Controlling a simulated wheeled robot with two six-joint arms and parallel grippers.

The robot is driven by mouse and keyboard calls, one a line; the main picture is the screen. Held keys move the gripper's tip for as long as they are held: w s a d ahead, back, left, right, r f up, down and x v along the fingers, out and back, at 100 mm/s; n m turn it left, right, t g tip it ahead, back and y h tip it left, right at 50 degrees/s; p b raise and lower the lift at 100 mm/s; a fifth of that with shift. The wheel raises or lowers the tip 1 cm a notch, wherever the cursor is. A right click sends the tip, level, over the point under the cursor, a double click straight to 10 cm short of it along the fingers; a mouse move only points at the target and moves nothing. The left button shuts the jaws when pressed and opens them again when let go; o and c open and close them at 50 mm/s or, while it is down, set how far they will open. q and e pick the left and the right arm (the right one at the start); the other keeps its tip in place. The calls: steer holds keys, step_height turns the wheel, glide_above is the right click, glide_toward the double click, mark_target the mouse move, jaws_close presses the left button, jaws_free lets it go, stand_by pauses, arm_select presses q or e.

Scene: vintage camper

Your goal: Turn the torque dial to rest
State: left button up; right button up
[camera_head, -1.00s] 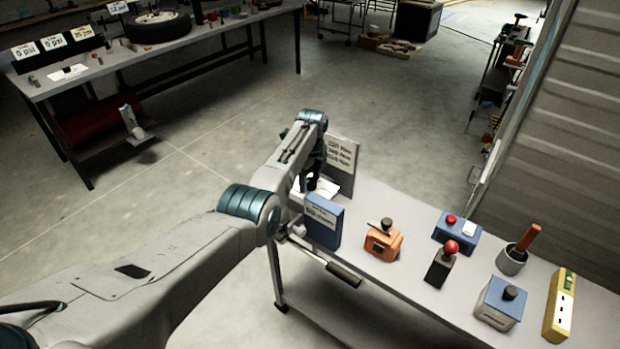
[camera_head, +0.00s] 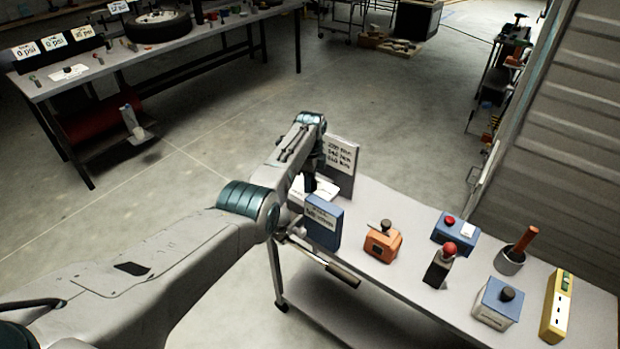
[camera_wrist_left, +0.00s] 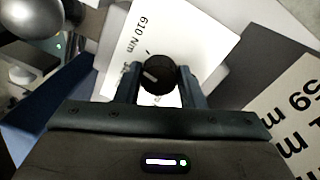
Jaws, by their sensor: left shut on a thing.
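The torque dial is a round black knob (camera_wrist_left: 158,75) with a pale pointer mark. It sits on a white card or plate (camera_wrist_left: 190,40) printed "610 Nm" in the left wrist view. My left gripper (camera_wrist_left: 158,84) has one finger on each side of the knob and is shut on it. In the head view my left gripper (camera_head: 310,182) points down behind a blue box (camera_head: 323,222) at the bench's left end; the knob is hidden there. My right gripper is not in view.
The grey bench (camera_head: 375,205) also bears an orange box (camera_head: 383,244), a red-ball lever (camera_head: 440,265), a blue box with a red button (camera_head: 455,232), a blue-topped box (camera_head: 497,300) and a yellow strip (camera_head: 557,305). A grey sign board (camera_head: 340,165) stands close beside the gripper.

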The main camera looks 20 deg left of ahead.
arm_select(q)
steer(key=n+p, duration=0.1)
steer(key=n, duration=0.3)
steer(key=shift+r+n, duration=0.15)
steer(key=shift+n, duration=0.15)
steer(key=n+p, duration=0.2)
steer(key=n, duration=0.3)
steer(key=shift+s, duration=0.15)
steer(key=n, duration=0.3)
steer(key=n+p, duration=0.1)
steer(key=n, duration=0.1)
steer(key=shift+n+t+h, duration=0.3)
steer(key=shift+n, duration=0.1)
steer(key=n+p, duration=0.1)
steer(key=n, duration=0.3)
steer(key=shift+d+n+p, duration=0.1)
steer(key=shift+n+p, duration=0.2)
steer(key=n, duration=0.4)
steer(key=shift+d+n+p, duration=0.1)
steer(key=shift+n+p, duration=0.2)
steer(key=shift+p, duration=0.05)
steer(key=n, duration=0.4)
steer(key=shift+t, duration=0.3)
steer(key=n, duration=0.5)
steer(key=shift+d, duration=0.1)
steer(key=n, duration=0.4)
steer(key=shift+y, duration=0.4)
steer(key=shift+n, duration=0.4)
